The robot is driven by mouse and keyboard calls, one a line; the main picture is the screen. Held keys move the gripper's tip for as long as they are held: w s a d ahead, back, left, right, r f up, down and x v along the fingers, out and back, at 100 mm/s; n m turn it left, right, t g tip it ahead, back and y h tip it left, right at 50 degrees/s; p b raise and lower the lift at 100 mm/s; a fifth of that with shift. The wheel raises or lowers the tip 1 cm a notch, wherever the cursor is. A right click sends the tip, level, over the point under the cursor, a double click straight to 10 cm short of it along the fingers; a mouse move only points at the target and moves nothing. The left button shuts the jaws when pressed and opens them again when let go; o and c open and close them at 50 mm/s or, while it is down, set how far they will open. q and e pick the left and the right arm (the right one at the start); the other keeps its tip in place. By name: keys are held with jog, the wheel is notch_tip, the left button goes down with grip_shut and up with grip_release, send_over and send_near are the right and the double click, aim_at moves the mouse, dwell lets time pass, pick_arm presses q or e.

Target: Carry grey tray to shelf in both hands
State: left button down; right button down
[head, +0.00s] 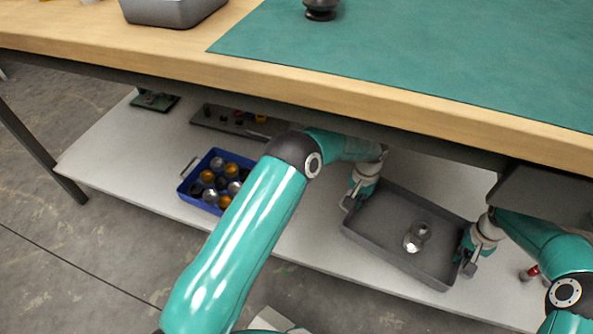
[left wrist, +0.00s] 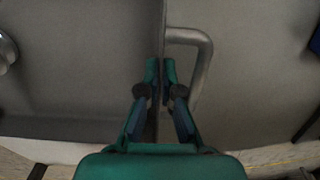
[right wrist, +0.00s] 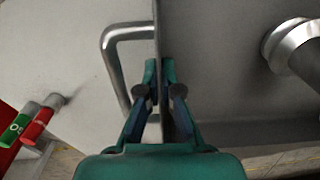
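The grey tray (head: 385,249) is at the lower shelf (head: 290,225), under the table. It looks level; I cannot tell whether it touches the shelf. My left gripper (head: 352,200) is at the tray's left end. In the left wrist view its fingers (left wrist: 161,75) are closed on the end wall, beside the bent handle (left wrist: 203,60). My right gripper (head: 466,262) is at the right end. In the right wrist view its fingers (right wrist: 160,75) are closed on that wall, beside the other handle (right wrist: 112,60).
A blue bin (head: 190,187) of balls stands left on the shelf, with a flat grey holder (head: 225,123) behind it. The wooden tabletop (head: 150,65) overhangs the shelf close above my arms. A red-topped item (head: 532,272) lies right of the tray. Bare shelf lies between bin and tray.

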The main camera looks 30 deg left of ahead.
pick_arm(q)
jog(key=shift+f, duration=0.1)
pick_arm(e)
jog(key=shift+f, duration=0.1)
